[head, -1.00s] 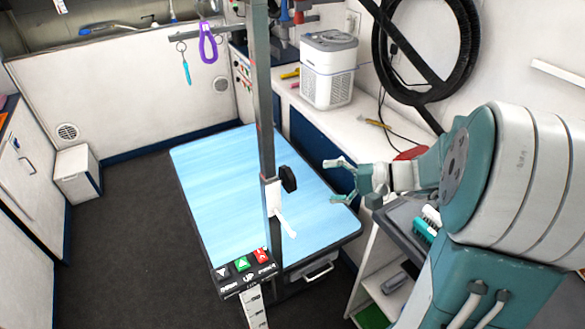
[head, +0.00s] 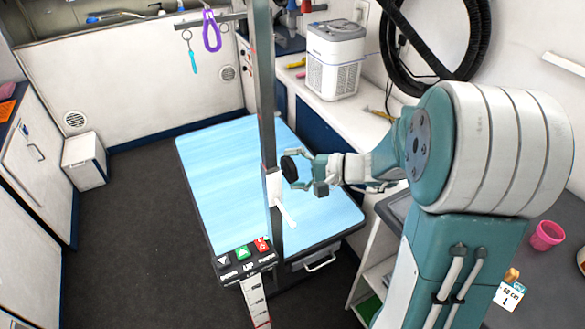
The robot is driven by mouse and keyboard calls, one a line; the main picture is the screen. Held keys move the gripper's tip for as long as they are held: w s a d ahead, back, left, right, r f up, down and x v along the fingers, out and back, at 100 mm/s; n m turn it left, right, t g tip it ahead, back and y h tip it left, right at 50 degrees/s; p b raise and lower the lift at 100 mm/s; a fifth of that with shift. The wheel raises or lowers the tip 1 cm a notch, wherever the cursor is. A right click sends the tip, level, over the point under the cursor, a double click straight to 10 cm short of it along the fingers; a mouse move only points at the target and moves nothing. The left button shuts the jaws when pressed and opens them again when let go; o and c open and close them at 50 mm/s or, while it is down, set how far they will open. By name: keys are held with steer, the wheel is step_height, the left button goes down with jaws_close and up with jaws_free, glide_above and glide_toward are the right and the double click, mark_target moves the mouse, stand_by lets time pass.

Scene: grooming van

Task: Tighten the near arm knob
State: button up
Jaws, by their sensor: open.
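The near arm knob (head: 289,169) is a black round knob on the right side of the upright grey post (head: 266,110), at a white clamp collar (head: 273,188). My gripper (head: 299,170) is open, with its fingertips at the knob from the right. One finger is above and one below, close around or just beside the knob. I cannot tell whether they touch it. The post stands at the front edge of the blue grooming table (head: 225,180).
A control panel with arrow buttons (head: 243,260) sits at the table's front. A white box-shaped appliance (head: 333,65) stands on the right counter. A pink cup (head: 546,235) is at the far right. The floor at left is clear.

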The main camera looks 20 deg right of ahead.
steer(key=shift+a, duration=0.65)
steer(key=c, duration=0.8)
steer(key=shift+d, duration=0.25)
steer(key=shift+d, duration=0.1)
